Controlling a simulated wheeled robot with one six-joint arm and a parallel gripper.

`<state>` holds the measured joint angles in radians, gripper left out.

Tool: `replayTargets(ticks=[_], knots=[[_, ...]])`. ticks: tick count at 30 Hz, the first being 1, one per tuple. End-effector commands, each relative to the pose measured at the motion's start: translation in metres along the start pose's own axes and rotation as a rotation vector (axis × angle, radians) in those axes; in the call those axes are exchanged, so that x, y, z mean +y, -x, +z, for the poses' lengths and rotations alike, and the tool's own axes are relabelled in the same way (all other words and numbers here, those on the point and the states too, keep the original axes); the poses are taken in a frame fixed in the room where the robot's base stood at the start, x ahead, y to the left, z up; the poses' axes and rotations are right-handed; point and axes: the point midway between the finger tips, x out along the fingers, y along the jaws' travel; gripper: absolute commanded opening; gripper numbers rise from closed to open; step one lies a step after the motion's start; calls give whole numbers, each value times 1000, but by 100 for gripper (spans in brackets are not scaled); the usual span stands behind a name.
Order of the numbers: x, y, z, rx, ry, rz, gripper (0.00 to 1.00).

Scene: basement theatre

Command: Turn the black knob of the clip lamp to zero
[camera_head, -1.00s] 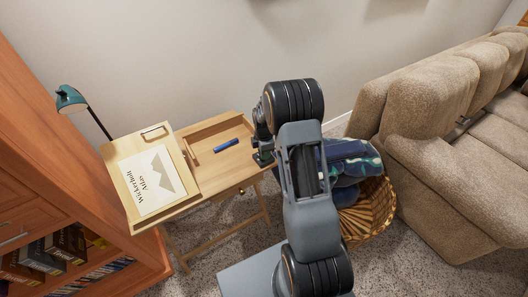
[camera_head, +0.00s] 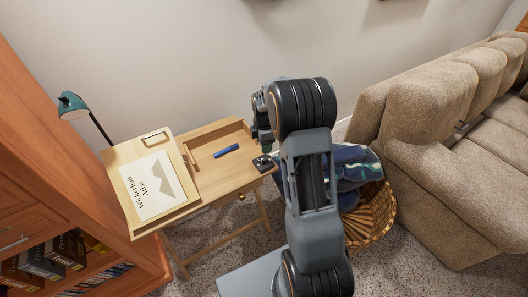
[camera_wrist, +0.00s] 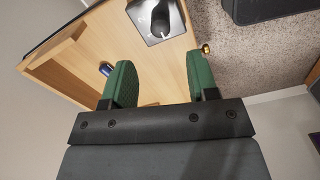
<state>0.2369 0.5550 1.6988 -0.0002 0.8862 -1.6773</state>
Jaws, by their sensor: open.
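The clip lamp (camera_head: 73,105) has a green head on a thin black arm at the left end of the small wooden desk (camera_head: 216,176). A dark box with a black knob (camera_head: 263,163) sits on the desk's near right corner. In the head view my gripper (camera_head: 265,138) is just behind the box, partly hidden by my arm.
A blue object (camera_head: 226,151) lies in the desk's tray. A brass drawer knob (camera_wrist: 206,48) is beside the right finger. A wicker basket (camera_head: 369,220) with a blue cloth and a beige sofa (camera_head: 430,110) stand right.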

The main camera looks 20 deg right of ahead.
Motion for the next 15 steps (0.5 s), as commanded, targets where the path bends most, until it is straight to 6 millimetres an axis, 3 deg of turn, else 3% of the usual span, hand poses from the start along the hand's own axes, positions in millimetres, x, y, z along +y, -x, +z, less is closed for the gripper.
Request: replayTargets(ticks=[6, 15], knots=[[0, 37, 0, 0, 0, 2, 54], [0, 57, 0, 0, 0, -1, 54]])
